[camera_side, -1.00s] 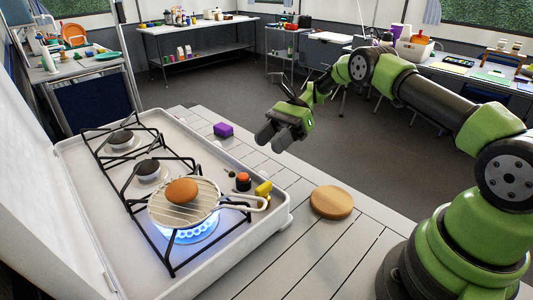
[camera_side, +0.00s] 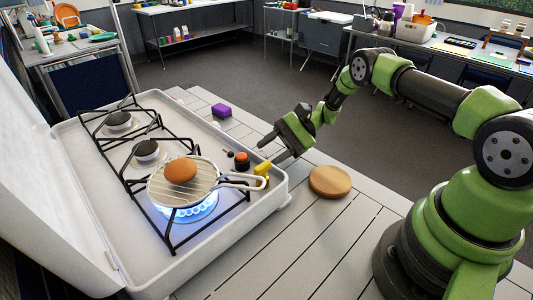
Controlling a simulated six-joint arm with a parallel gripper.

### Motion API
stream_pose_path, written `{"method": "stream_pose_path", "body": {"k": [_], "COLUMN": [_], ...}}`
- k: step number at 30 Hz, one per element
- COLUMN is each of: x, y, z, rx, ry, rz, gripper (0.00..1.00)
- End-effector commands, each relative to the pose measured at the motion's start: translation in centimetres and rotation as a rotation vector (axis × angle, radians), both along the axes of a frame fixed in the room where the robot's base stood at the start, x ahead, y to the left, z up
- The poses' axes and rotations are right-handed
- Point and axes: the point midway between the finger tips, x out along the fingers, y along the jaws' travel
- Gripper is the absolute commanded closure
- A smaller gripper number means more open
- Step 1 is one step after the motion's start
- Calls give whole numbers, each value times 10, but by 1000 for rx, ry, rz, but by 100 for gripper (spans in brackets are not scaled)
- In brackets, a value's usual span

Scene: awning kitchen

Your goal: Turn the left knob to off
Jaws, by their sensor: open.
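A white camp stove (camera_side: 95,200) has knobs along its right side. A yellow knob (camera_side: 262,169) is nearest the lit burner, and an orange-and-black knob (camera_side: 242,161) is farther along the edge. A small dark piece beside the orange knob is too small to make out. The near burner (camera_side: 190,212) burns with a blue flame. My gripper (camera_side: 267,152) is open and empty, tilted down-left. Its fingertips are just above and beside the yellow knob; I cannot tell whether they touch it.
A ribbed pan (camera_side: 204,181) holding a round brown item (camera_side: 180,169) sits over the flame, its handle reaching close to the yellow knob. The table's front is clear.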

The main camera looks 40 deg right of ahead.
Motion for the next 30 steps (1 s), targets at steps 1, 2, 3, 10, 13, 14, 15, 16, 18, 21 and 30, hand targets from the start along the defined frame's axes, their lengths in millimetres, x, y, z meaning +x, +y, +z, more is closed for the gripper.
{"method": "stream_pose_path", "body": {"k": [1, 2, 3, 10, 13, 14, 15, 16, 18, 21, 30], "x": [1, 2, 2, 3, 3, 3, 3, 3, 3, 3, 4], "y": [6, 8, 11, 14, 14, 14, 14, 14, 14, 14, 14], "z": [-2, -3, -4, -5, -5, -5, -5, -5, -5, -5, -5], "rx": [1, 1, 0, 0, 0, 0, 0, 0, 0, 0, 0], "ry": [2, 2, 3, 2, 2, 2, 1, 1, 1, 2, 54], "rz": [3, 2, 1, -1, 0, 0, 0, 0, 0, 0, 1], "gripper": [56, 56, 56, 56, 56, 61, 70, 77, 90, 90, 90]}}
